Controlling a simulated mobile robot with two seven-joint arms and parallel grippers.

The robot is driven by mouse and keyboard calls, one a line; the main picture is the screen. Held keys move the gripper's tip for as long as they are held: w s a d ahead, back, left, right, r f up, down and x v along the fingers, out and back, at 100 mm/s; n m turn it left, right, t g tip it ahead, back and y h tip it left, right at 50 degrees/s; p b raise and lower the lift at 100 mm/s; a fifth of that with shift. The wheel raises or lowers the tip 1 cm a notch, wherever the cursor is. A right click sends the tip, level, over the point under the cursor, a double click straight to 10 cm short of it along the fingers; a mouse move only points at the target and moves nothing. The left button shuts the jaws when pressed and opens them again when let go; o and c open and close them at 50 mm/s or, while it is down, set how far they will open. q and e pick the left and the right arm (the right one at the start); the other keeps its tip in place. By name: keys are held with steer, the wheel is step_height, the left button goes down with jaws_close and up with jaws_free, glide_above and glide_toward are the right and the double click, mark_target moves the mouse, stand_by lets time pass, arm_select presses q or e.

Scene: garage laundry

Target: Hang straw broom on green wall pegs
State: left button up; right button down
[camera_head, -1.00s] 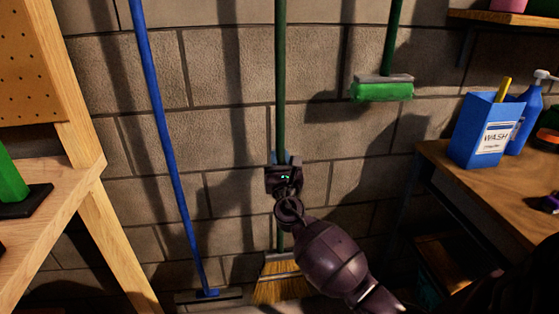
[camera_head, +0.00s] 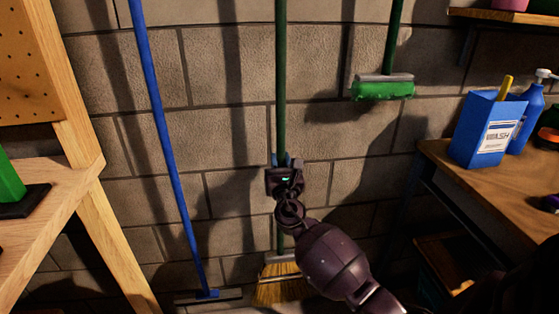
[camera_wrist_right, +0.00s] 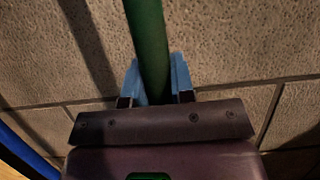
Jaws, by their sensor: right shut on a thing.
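The straw broom has a long green handle (camera_head: 280,80) and straw bristles (camera_head: 283,283) at the bottom, in front of a block wall. It stands nearly upright; its top is out of view. My right gripper (camera_head: 284,162) is shut on the green handle below its middle in the head view. In the right wrist view the two blue fingertips (camera_wrist_right: 157,83) sit on either side of the green handle (camera_wrist_right: 148,40). The green wall pegs are not in view. My left gripper is not in view.
A blue-handled squeegee (camera_head: 170,135) hangs or stands left of the broom. A green-headed mop (camera_head: 382,88) is at upper right. A wooden shelf (camera_head: 70,170) is on the left. A workbench (camera_head: 490,190) with a blue wash box (camera_head: 487,130) is on the right.

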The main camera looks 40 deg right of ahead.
steer(key=shift+f+b, duration=0.3)
steer(key=shift+f, duration=0.15)
stand_by(0.3)
steer(key=c, duration=1.1)
jaws_free()
steer(key=shift+o, duration=1.1)
steer(key=shift+f, duration=0.15)
